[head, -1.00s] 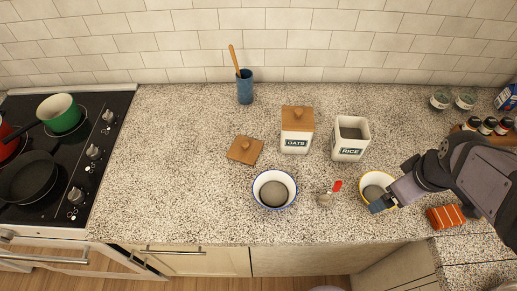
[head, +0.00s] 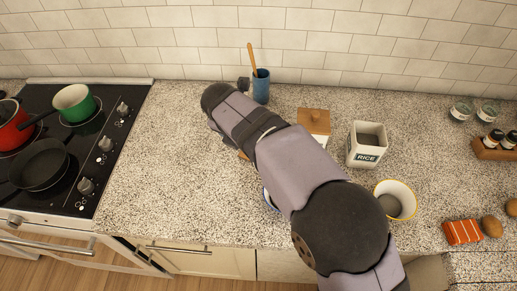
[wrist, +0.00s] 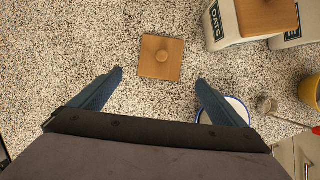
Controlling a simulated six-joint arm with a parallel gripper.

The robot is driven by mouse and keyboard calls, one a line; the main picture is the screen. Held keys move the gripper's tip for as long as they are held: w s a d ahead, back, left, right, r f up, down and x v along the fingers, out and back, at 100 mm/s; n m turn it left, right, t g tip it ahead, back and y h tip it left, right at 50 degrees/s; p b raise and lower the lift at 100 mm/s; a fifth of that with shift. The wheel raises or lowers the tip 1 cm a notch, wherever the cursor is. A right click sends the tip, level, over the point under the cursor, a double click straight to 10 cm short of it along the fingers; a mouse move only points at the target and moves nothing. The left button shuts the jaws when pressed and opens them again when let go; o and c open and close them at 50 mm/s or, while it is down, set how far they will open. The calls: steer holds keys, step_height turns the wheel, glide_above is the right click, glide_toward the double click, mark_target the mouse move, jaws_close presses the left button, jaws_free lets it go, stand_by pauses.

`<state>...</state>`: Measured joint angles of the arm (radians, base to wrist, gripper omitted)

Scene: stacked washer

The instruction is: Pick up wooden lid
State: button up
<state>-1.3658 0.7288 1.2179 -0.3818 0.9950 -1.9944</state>
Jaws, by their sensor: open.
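The wooden lid (wrist: 161,58) is a square brown board with a round knob. It lies flat on the speckled counter in the wrist view, ahead of my gripper (wrist: 159,77). My gripper's two blue fingers are wide apart and empty, one toward each side of the lid. I cannot tell the height between them and the lid. In the head view my arm hides most of the lid, and only a sliver (head: 243,155) shows.
The OATS canister (wrist: 222,22) with its own wooden lid (head: 314,122) stands right of the loose lid. The open RICE canister (head: 367,146) is beside it. A blue-rimmed bowl (wrist: 237,108) is near the right finger. A blue utensil cup (head: 261,88) stands behind. The counter's left is clear.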

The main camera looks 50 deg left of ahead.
steer(key=shift+w+f, duration=0.1)
steer(key=shift+f, duration=0.35)
steer(key=shift+p+x, duration=1.6)
steer(key=shift+x, duration=1.7)
steer(key=c, duration=1.2)
